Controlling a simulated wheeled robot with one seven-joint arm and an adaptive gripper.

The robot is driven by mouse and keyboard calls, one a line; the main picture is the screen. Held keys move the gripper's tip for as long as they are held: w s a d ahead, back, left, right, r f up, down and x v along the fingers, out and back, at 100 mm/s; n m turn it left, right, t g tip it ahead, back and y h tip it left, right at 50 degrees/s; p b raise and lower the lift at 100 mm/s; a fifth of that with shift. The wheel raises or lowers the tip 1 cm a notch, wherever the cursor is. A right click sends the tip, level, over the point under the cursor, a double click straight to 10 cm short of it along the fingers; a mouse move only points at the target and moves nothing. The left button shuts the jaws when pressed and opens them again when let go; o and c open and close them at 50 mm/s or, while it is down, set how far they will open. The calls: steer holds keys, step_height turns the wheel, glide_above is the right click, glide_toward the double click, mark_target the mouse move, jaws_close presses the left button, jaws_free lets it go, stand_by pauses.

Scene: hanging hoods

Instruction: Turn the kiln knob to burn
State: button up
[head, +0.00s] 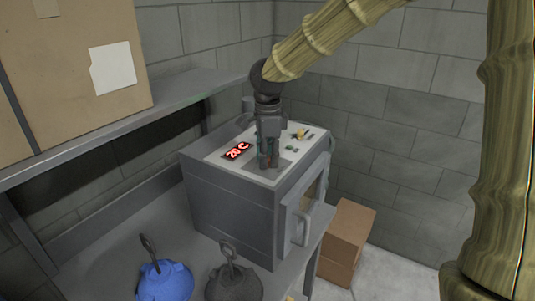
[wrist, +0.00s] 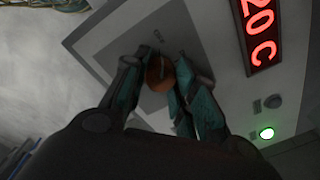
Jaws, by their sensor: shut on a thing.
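The grey kiln (head: 232,205) stands on a metal bench, with a pale control panel on top. A red display (head: 237,151) on the panel reads "20 C"; it also shows in the wrist view (wrist: 260,32). My gripper (head: 268,161) points down onto the panel beside the display. In the wrist view, my gripper's fingers (wrist: 157,78) are shut on the round orange-brown knob (wrist: 160,72), one on each side. The knob has a pale pointer mark. Small lettering beside the knob is too blurred to read. The fingers hide much of the knob in the head view.
A green light (wrist: 266,133) glows on the panel. A blue pot-like object (head: 165,282) and a dark one (head: 234,284) stand in front of the kiln. A shelf (head: 165,105) holding a large cardboard box (head: 70,95) is at left. Another box (head: 345,240) is at right.

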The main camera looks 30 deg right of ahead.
steer(key=m+p, duration=0.1)
steer(key=m, duration=0.3)
steer(key=m+p, duration=0.1)
steer(key=shift+w+r+m+p, duration=0.1)
steer(key=shift+r+m+p, duration=0.15)
steer(key=shift+m+p, duration=0.15)
steer(key=m+p, duration=0.1)
steer(key=m, duration=0.4)
steer(key=m+p, duration=0.1)
steer(key=m, duration=0.5)
steer(key=shift+f+g, duration=0.1)
steer(key=shift+g, duration=0.2)
steer(key=m, duration=0.5)
steer(key=shift+m, duration=0.4)
steer(key=shift+f, duration=0.1)
steer(key=o, duration=1.1)
steer(key=shift+c, duration=0.2)
step_height(320, 180, up, 12)
steer(key=shift+w+a, duration=0.25)
